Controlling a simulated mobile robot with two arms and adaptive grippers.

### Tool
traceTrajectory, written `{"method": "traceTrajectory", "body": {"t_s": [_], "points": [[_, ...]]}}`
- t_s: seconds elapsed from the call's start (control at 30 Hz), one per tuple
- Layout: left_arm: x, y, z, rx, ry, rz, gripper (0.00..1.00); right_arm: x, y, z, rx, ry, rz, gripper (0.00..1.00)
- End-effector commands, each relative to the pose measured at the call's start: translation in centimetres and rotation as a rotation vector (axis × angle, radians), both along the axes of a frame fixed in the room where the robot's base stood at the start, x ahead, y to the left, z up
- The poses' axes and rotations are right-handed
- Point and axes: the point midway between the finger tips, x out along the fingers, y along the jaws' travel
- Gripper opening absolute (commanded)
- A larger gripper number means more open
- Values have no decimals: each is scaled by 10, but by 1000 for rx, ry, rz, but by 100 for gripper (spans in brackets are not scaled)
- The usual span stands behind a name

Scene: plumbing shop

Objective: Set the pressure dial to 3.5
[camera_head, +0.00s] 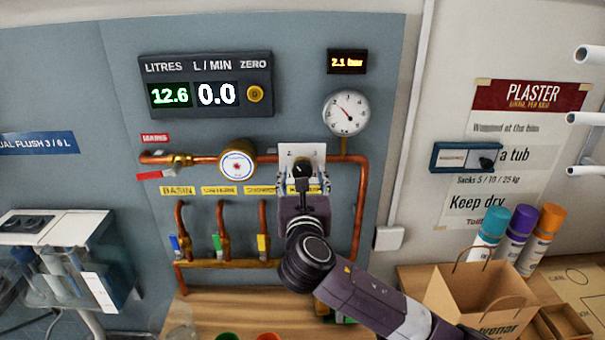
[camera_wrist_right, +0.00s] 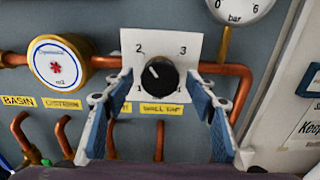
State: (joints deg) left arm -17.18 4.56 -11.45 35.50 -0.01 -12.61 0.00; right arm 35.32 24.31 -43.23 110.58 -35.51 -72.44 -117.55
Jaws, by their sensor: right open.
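The pressure dial is a round black knob (camera_wrist_right: 160,75) on a white plate (camera_wrist_right: 132,48) marked 2 at upper left and 3 at upper right; the lower numbers are partly hidden. Its white pointer line aims up and left, near the 2. My right gripper (camera_wrist_right: 160,84) is open, its blue-padded fingers on either side of the knob, with gaps visible. In the head view my right gripper (camera_head: 304,187) covers the plate's lower part (camera_head: 302,151). The small display (camera_head: 347,61) reads 2.1 bar. The round gauge (camera_head: 346,112) has its needle toward upper left. My left gripper is out of view.
Copper pipe (camera_head: 361,205) runs around the plate. A water meter (camera_head: 237,164) sits left of it, with valves on several pipes below. A flow panel (camera_head: 205,84) shows 12.6 litres and 0.0 L/min. A paper bag (camera_head: 478,300) and spray cans (camera_head: 517,238) stand at right.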

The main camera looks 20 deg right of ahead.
Motion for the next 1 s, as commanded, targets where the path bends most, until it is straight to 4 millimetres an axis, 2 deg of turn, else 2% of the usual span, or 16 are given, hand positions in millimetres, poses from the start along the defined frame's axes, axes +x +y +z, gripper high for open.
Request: {"method": "traceTrajectory", "body": {"t_s": [0.13, 0.5, 0.77, 1.0], "points": [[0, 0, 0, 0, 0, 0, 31, 0, 0, 0, 1, 0, 0, 52], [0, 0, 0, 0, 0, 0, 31, 0, 0, 0, 1, 0, 0, 11], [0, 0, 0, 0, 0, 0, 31, 0, 0, 0, 25, -7, 0, 10], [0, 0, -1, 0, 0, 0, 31, 0, 1, 0, 136, -39, 1, 10]]}}
